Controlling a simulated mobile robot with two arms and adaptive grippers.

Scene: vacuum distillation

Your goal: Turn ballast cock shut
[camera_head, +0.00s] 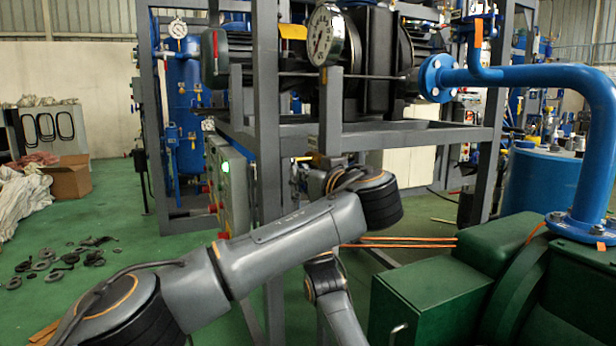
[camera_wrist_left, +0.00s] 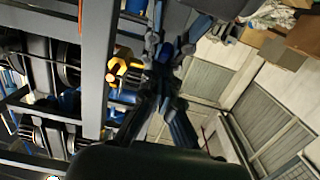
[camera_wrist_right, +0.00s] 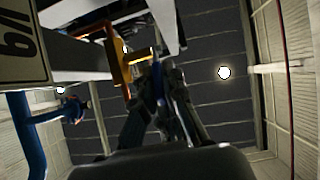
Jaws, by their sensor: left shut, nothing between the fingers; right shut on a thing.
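The ballast cock cannot be picked out with certainty. In the left wrist view, a yellow knob-like part (camera_wrist_left: 118,68) sits on the machinery left of my left gripper (camera_wrist_left: 166,55). That gripper is shut and empty, with its fingertips apart from the yellow part in the picture. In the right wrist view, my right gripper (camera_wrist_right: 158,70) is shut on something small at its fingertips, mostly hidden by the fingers. A yellow-orange bracket-like part (camera_wrist_right: 122,62) is just left of those fingertips; I cannot tell whether they touch it. Neither gripper can be made out in the head view.
A grey steel frame (camera_head: 268,130) carries the dark pump and a round gauge (camera_head: 325,34). A green machine (camera_head: 430,295) and a blue pipe (camera_head: 530,78) stand at right. Loose dark rings (camera_head: 42,265) and a cardboard box (camera_head: 70,178) lie on the floor at left.

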